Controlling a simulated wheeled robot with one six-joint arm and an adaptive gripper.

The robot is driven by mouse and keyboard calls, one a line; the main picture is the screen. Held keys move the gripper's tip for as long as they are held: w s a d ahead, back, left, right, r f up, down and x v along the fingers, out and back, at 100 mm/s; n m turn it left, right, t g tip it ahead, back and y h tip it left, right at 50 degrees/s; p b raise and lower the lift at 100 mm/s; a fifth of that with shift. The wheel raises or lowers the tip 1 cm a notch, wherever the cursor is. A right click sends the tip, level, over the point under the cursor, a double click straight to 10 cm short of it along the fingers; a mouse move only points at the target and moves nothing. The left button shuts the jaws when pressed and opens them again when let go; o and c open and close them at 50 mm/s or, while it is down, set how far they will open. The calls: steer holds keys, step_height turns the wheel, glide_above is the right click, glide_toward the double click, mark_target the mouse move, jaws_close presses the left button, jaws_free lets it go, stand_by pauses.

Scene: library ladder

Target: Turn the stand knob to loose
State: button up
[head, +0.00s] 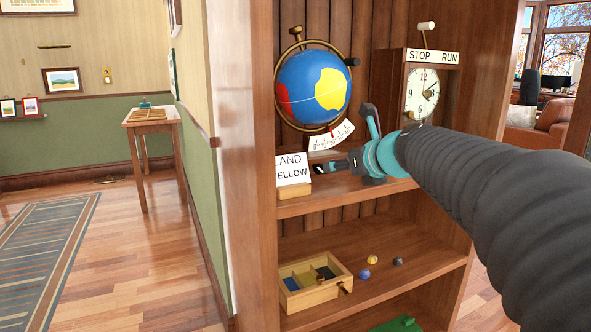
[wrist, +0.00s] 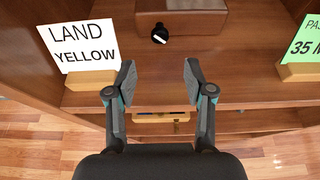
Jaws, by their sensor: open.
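The stand knob (wrist: 160,33) is small and black with a white mark. It sits on the front of the brown wooden globe stand (wrist: 200,17), and no loose or tight lettering can be read around it. The globe (head: 313,88) is blue with yellow and red patches, above a tilted white scale (head: 331,134). My gripper (wrist: 157,80) is open and empty. In the wrist view its two fingertips are apart, with the knob ahead of them and centred in the gap. In the head view my gripper (head: 337,165) reaches left in front of the stand, partly hiding it.
A LAND YELLOW card (wrist: 80,45) stands left of the knob, a green card (wrist: 303,42) right. A STOP RUN clock (head: 424,93) stands right of the globe. The lower shelf holds a compartmented box (head: 318,293) and small balls (head: 372,259). Open floor lies left.

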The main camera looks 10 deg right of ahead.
mark_target(320, 169)
steer(key=x, duration=0.9)
jaws_close()
